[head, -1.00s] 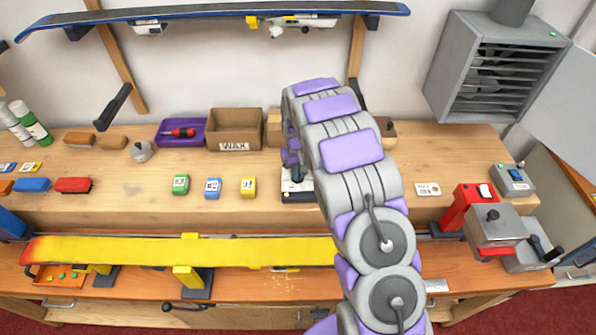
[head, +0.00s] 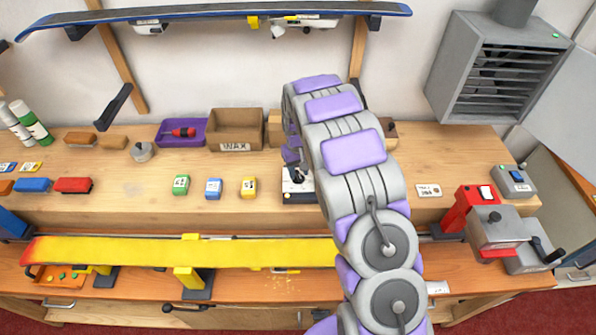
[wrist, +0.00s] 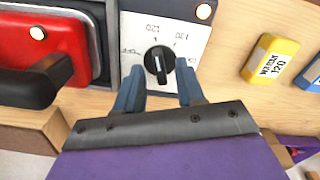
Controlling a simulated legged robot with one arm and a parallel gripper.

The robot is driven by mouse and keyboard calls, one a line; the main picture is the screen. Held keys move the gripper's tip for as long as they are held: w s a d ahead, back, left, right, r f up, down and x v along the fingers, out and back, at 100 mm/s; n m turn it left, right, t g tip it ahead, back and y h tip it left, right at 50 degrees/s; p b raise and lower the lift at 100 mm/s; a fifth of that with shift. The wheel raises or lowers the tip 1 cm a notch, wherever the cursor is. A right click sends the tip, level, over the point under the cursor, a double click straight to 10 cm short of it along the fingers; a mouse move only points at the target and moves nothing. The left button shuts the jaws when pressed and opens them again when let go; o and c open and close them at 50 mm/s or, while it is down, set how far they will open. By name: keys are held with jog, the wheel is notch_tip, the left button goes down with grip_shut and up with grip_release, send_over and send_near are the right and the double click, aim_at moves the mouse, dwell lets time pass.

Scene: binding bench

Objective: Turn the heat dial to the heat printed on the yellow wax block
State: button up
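The yellow wax block (head: 248,187) stands on the bench left of the dial unit in the head view. In the wrist view the block (wrist: 270,60) has a white label that seems to read 120, with a word above it. The black heat dial (wrist: 159,64) sits on a white panel (wrist: 196,37) with upside-down numbers, among them 120 and 130. Its white line lies nearly upright in the picture, near the 120. My gripper (wrist: 159,84) is open, one finger on each side of the dial, with gaps visible. In the head view my arm partly hides the dial unit (head: 297,195).
Green (head: 181,185) and blue (head: 213,188) blocks stand left of the yellow one. A red device with a black handle (wrist: 40,82) is close beside the panel in the wrist view. A WAX box (head: 236,128) and purple tray (head: 170,140) stand behind.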

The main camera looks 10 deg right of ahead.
aim_at(299, 175)
notch_tip(299, 175, up, 16)
jog(key=p, duration=0.1)
dwell(0.4)
jog(key=shift+r, duration=0.1)
jog(key=s+r+m+b, duration=0.1)
jog(key=s+r, duration=0.2)
jog(key=s, duration=0.7)
jog(key=s+r+b, duration=0.1)
jog(key=s+r, duration=0.2)
jog(key=s, duration=0.8)
jog(key=s+f+g+b, duration=0.1)
jog(key=s+f, duration=0.1)
jog(key=s, duration=1)
jog(key=s+f+b, duration=0.1)
jog(key=s+f, duration=0.1)
jog(key=s, duration=1)
jog(key=shift+m+g, duration=0.4)
